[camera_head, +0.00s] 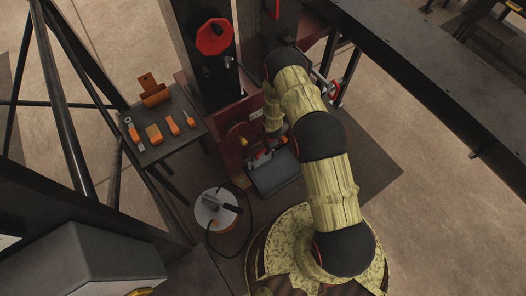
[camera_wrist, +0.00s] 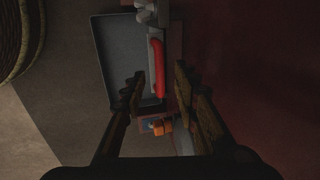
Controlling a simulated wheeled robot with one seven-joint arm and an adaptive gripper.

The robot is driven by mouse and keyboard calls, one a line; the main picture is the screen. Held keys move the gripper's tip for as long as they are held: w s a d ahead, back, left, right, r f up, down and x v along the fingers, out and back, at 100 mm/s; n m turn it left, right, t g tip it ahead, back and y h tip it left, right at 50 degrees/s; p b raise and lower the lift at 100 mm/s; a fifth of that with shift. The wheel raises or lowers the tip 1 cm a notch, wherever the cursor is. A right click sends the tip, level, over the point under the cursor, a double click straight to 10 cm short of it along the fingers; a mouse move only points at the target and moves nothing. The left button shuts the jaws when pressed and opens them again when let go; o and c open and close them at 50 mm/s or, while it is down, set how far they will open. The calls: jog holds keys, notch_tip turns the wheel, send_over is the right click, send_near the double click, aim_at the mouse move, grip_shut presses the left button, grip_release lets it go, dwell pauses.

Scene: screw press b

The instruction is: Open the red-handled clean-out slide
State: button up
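The red handle (camera_wrist: 157,68) of the clean-out slide shows in the wrist view as an upright bar beside a grey tray. My gripper (camera_wrist: 158,82) is open, with one dark finger on each side of the handle's lower part in the picture. A gap shows on both sides, and I see no contact. I cannot tell whether the fingertips reach the handle's depth. In the head view my arm reaches over to the press's lower front; the gripper's fingers are too small and dark to make out. The slide's plate is not clearly visible.
The grey tray (camera_wrist: 116,62) lies left of the handle; it also shows below the press in the head view (camera_head: 277,178). The dark red press wall (camera_wrist: 250,70) is close on the right. A side table (camera_head: 160,122) with orange items and a round white-topped canister (camera_head: 214,210) stand left.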

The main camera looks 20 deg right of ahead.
aim_at(263, 151)
jog(key=shift+b+x, duration=0.7)
jog(key=shift+x, duration=1.55)
jog(key=c, duration=0.7)
grip_shut()
